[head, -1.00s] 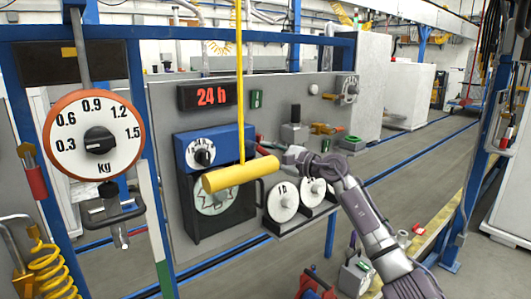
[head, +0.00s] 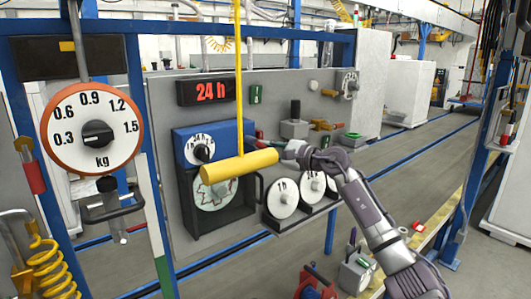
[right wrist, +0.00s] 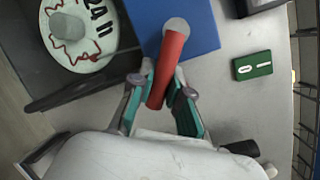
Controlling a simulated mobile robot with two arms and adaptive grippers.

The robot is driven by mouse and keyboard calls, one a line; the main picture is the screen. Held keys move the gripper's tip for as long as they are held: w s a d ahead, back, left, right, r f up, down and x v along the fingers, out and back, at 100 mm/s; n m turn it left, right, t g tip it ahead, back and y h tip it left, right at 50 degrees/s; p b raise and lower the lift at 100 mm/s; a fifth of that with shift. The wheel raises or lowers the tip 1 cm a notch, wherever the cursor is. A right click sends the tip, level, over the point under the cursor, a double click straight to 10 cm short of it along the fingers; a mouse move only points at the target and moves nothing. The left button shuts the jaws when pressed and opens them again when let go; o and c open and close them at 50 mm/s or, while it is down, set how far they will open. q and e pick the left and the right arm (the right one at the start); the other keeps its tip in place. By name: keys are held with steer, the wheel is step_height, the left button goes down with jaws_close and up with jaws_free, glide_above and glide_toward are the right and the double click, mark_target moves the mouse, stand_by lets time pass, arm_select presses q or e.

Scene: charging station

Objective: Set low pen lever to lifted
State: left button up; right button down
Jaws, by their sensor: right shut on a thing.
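The red pen lever (right wrist: 171,62) with a grey round end sticks out beside the blue box in the right wrist view. My right gripper (right wrist: 164,72) has its teal-lined fingers on both sides of the lever and is shut on it. In the head view my right gripper (head: 286,148) is at the right side of the blue recorder box (head: 226,133), just behind the yellow hanging bar. Only a small part of the lever shows there. The round chart disc (right wrist: 82,32) is left of the lever in the wrist view. My left gripper is not in view.
A yellow hanging bar (head: 238,166) on a thin rod crosses in front of the recorder. Two white discs (head: 283,198) stand on a ledge below my right gripper. A green 0/1 switch (right wrist: 252,66) is on the panel at the right.

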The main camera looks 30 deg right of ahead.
steer(key=shift+d+r+n+b, duration=0.15)
steer(key=shift+d+n+b, duration=0.05)
steer(key=shift+n+b, duration=0.4)
steer(key=shift+d+r+n+g+h+b, duration=0.15)
steer(key=shift+r+n+g+h+b, duration=0.2)
steer(key=shift+n, duration=0.35)
steer(key=shift+r+n, duration=0.35)
steer(key=shift+n, duration=0.35)
steer(key=shift+d+r+n+g+h, duration=0.1)
steer(key=shift+r+n+g+h, duration=0.4)
steer(key=shift+n, duration=0.7)
steer(key=c, duration=1.1)
jaws_free()
